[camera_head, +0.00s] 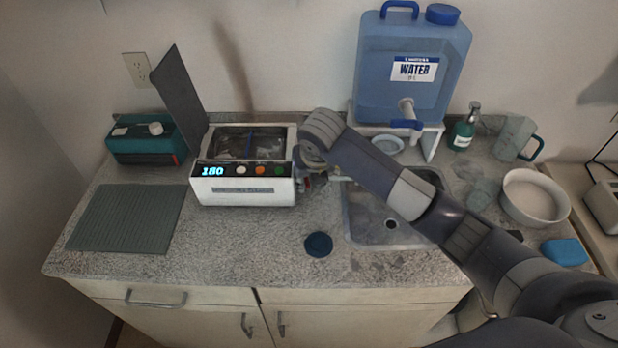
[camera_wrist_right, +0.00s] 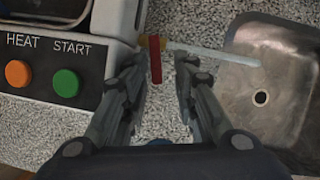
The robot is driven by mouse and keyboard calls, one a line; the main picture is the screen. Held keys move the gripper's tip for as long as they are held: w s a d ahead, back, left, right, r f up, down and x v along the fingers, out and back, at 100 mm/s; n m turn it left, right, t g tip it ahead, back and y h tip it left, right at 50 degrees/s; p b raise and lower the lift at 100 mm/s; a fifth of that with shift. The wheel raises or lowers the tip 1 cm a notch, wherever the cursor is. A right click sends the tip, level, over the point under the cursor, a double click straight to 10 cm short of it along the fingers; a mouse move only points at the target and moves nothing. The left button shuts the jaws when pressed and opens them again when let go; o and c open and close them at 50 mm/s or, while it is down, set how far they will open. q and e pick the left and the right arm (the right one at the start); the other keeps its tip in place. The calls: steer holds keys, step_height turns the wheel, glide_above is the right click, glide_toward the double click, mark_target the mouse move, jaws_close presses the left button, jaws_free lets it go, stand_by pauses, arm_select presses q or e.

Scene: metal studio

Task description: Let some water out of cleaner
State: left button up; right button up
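The cleaner (camera_head: 243,190) is a white box with an open lid, a display reading 180 and coloured buttons. Its right side shows in the right wrist view (camera_wrist_right: 100,60). There a red valve lever (camera_wrist_right: 155,60) sits on a yellowish fitting, and a pale drain tube (camera_wrist_right: 215,53) runs right over the sink (camera_wrist_right: 262,75). My right gripper (camera_wrist_right: 162,72) is open, one finger on each side of the lever, nearer the left finger; contact cannot be told. In the head view my right gripper (camera_head: 314,181) is beside the cleaner, partly hidden by its arm. My left gripper is not in view.
A blue water jug (camera_head: 405,95) stands on a white stand behind the sink. A dark round cap (camera_head: 319,244) lies on the counter. A ribbed mat (camera_head: 125,218) and a teal device (camera_head: 145,150) are left. A white bowl (camera_head: 535,212) stands right of the sink.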

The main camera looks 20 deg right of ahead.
steer(key=shift+a, duration=0.2)
steer(key=v, duration=0.8)
steer(key=shift+d, duration=0.2)
